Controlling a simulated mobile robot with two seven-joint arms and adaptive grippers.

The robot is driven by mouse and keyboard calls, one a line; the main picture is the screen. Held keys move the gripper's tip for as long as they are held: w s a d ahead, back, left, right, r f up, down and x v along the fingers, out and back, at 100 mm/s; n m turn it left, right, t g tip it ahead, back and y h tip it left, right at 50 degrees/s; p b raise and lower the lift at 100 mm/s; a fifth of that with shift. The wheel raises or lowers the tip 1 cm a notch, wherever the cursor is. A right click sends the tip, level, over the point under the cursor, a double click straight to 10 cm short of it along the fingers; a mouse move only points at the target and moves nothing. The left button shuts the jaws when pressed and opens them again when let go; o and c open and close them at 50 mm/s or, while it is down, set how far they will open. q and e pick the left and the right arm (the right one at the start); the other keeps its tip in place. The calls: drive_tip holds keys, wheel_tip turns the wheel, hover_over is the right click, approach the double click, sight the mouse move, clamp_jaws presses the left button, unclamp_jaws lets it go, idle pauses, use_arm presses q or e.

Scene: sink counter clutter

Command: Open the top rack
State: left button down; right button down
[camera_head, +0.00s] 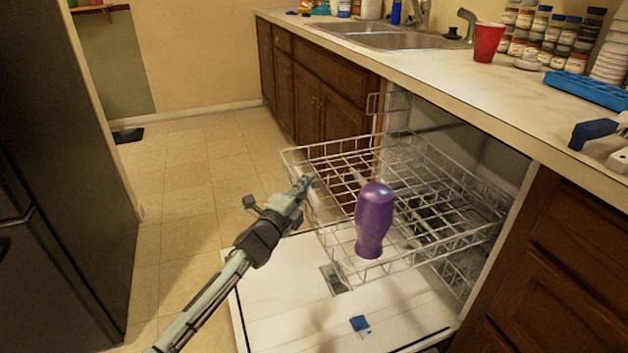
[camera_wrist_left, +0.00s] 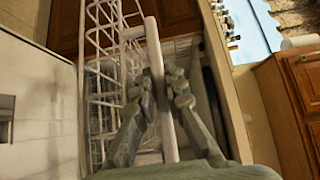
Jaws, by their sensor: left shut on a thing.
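The top rack (camera_head: 345,268) is a white wire basket. It is slid out of the dishwasher over the lowered door (camera_head: 290,315). My left gripper (camera_head: 303,186) is at the rack's front edge in the head view. In the left wrist view my gripper (camera_wrist_left: 160,92) has its fingers on both sides of a pale bar of the rack (camera_wrist_left: 153,48) and is shut on it. The exact contact is small in the head view. My right gripper is not in view.
A purple handle-shaped object (camera_head: 374,222) appears in front of the rack; its support is unclear. A small blue item (camera_head: 359,323) lies on the door. A dark appliance (camera_head: 60,200) stands left. The counter holds a red cup (camera_head: 488,42) and several jars. Tiled floor (camera_head: 180,200) is clear.

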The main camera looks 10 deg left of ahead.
use_arm(q)
drive_tip(key=shift+a+f, duration=0.15)
drive_tip(key=shift+a, duration=0.05)
drive_tip(key=c, duration=2)
unclamp_jaws()
drive_tip(key=shift+o, duration=0.8)
drive_tip(key=shift+s+a, duration=0.15)
drive_tip(key=shift+s, duration=0.05)
drive_tip(key=s+a, duration=0.2)
drive_tip(key=s, duration=0.9)
drive_tip(key=shift+s, duration=0.35)
drive_tip(key=shift+a, duration=0.15)
